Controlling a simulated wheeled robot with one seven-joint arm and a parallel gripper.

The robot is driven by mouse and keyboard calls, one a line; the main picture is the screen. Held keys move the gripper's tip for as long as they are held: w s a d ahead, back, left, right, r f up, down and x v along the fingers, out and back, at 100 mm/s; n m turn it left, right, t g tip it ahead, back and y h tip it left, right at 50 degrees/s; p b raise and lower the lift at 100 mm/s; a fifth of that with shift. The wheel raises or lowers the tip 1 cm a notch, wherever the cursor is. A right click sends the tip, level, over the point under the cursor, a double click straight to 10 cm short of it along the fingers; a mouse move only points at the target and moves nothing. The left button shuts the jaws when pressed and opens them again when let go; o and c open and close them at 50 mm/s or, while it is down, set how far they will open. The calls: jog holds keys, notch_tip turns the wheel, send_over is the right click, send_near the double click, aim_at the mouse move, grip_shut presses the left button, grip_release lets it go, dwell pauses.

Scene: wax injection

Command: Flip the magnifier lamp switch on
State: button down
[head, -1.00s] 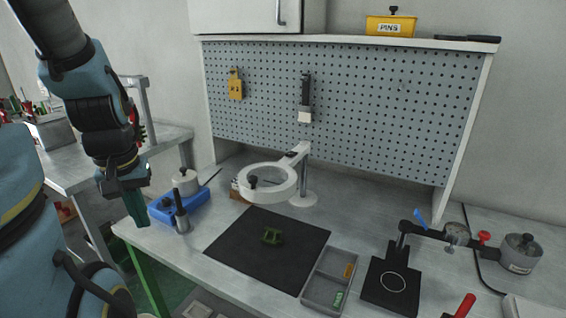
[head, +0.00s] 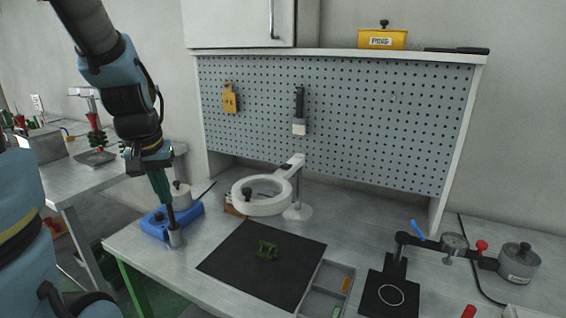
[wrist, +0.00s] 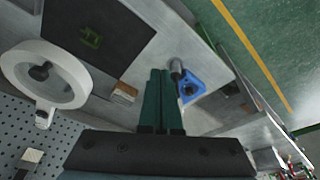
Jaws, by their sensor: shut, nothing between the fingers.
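The magnifier lamp (head: 262,209) is a white ring head on an arm and post, standing at the back of the bench in the head view. In the wrist view the ring (wrist: 82,78) is at the left. A dark knob (head: 247,193) shows through or on the ring; I cannot tell whether it is the lamp's switch. No switch is clearly readable, nor whether the lamp is lit. My gripper (head: 167,201) has green fingers pointing down, left of the lamp and apart from it. In the wrist view the fingers (wrist: 162,72) are together and empty.
A black mat (head: 230,262) with a green part lies in front of the lamp. The pegboard (head: 350,125) rises behind. Free bench shows between cup and mat.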

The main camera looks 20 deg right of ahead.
jog(key=w+d+r+m+h+b, duration=0.1)
jog(key=w+d+r+m, duration=0.1)
jog(key=d, duration=0.7)
jog(key=w+d+r+m+t+h+b, duration=0.1)
jog(key=w+d+r+m, duration=0.1)
jog(key=d+r, duration=0.3)
jog(key=w+d+r+m+h+b, duration=0.1)
jog(key=w+d+r+m+h, duration=0.1)
jog(key=d, duration=1.2)
notch_tip(320, 180, up, 2)
jog(key=shift+w+r+m+t+b, duration=0.25)
jog(key=shift+m+t+b, duration=0.05)
jog(key=shift+m, duration=0.2)
jog(key=shift+d, duration=0.1)
jog(key=p, duration=0.3)
send_over(286, 165)
jog(key=a, duration=0.1)
jog(key=f, duration=0.8)
jog(key=shift+s+a, duration=0.1)
jog(key=shift+s, duration=0.2)
notch_tip(286, 165, down, 3)
jog(key=shift+s+a+f+p, duration=0.1)
jog(key=shift+a+f+p, duration=0.05)
jog(key=shift+p, duration=0.25)
jog(key=shift+s+f, duration=0.1)
jog(key=shift+f, duration=0.45)
jog(key=shift+f, duration=0.1)
